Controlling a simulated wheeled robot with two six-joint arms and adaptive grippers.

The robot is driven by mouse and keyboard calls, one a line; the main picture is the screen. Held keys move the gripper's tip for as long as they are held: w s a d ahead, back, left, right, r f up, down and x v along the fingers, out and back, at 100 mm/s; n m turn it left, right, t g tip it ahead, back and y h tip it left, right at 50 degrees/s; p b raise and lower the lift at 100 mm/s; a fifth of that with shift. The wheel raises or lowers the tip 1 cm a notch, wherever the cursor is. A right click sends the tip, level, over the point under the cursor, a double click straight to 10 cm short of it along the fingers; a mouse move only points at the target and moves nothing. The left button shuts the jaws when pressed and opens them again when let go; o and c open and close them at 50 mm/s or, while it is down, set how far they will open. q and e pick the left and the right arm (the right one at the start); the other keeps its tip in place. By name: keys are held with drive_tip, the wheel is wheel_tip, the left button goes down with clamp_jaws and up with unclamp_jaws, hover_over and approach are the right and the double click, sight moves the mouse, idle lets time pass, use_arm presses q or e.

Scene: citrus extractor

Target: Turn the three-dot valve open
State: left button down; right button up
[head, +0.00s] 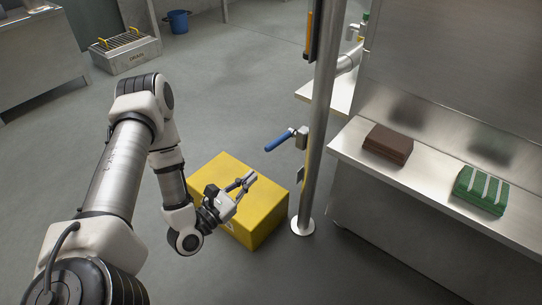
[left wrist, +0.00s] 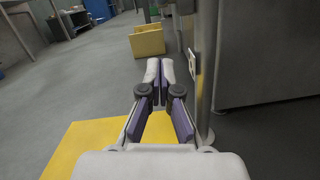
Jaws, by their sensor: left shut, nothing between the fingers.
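A valve with a blue lever handle (head: 280,140) and a grey body (head: 301,138) sits on the upright metal pole (head: 322,110) in the head view. The lever points left and slightly down from the body. I cannot make out any dots on it. My left gripper (head: 249,179) is below and left of the valve, apart from it, above a yellow box. Its fingers are shut and empty. In the left wrist view the fingertips (left wrist: 160,70) meet, with the pole (left wrist: 206,70) close on their right. The blue lever is not clear there. My right gripper is not in view.
The yellow box (head: 270,214) stands on the floor beside the pole's foot. A steel counter (head: 430,183) at right holds a brown block (head: 388,145) and a green striped block (head: 481,190). A drain crate (head: 127,55) and blue bucket (head: 178,22) are far back. Floor left is open.

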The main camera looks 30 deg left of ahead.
sight(281, 140)
use_arm(q)
drive_tip(key=w+d+r+b, duration=0.1)
drive_tip(key=w+r+b, duration=0.2)
drive_tip(key=w, duration=0.3)
drive_tip(key=shift+w+d+r, duration=0.25)
drive_tip(key=shift+r, duration=0.5)
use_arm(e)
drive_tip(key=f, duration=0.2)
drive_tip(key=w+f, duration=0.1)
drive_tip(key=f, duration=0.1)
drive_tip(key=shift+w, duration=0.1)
